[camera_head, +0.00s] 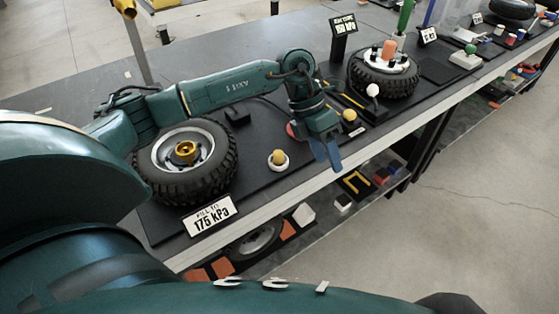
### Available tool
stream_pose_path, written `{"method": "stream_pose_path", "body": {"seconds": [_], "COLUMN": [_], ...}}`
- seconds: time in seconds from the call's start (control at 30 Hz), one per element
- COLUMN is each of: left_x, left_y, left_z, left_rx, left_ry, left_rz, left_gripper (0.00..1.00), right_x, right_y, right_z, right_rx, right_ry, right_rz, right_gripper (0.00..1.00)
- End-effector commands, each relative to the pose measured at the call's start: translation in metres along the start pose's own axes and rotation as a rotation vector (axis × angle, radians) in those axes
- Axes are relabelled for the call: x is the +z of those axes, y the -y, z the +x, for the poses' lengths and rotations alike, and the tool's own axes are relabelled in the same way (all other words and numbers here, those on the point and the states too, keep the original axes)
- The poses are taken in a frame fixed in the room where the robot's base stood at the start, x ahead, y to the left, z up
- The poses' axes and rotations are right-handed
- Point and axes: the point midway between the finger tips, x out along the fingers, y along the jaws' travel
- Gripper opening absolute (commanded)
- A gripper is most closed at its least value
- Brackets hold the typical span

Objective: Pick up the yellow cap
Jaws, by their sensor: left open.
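A small round yellow cap (279,157) sits on a pale round base on the black mat, right of the near tyre. I cannot tell for sure which one is the task's cap. My left gripper (326,160) has blue fingers pointing down at the bench's front edge, right of the nearer yellow cap and apart from it. It is open, and nothing shows between its fingers. My right gripper is not in view.
A tyre (190,165) with a gold hub lies at the left behind a 175 kPa sign (210,215). A second tyre (384,72) with an orange piece on its hub lies farther back. A lower shelf (350,195) holds loose parts. Open floor lies at the right.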

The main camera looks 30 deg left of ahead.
Motion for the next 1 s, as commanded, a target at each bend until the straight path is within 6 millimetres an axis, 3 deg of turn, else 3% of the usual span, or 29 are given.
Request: {"method": "stream_pose_path", "body": {"seconds": [0.03,0.1,0.2,0.3,0.37,0.7,1.0], "left_x": [-0.002,-0.009,-0.017,-0.023,-0.026,-0.036,-0.043], "left_y": [-0.029,-0.058,-0.084,-0.096,-0.101,-0.127,-0.136], "left_z": [-0.025,-0.055,-0.087,-0.1,-0.098,-0.045,-0.023], "left_rx": [0.131,0.276,0.411,0.474,0.486,0.484,0.483], "left_ry": [-0.032,-0.078,-0.122,-0.146,-0.152,-0.152,-0.152], "left_rz": [-0.011,-0.038,-0.079,-0.105,-0.111,-0.11,-0.109], "left_gripper": [0.5,0.5,0.5,0.5,0.5,0.5,0.5], "right_x": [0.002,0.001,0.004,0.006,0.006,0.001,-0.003], "right_y": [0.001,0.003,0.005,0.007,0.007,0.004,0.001], "right_z": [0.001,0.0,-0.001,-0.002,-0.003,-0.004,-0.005], "right_rx": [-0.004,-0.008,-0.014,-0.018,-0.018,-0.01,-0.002], "right_ry": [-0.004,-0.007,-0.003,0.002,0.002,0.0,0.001], "right_rz": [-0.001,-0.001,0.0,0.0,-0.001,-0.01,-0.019], "right_gripper": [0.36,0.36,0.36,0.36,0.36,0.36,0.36]}}
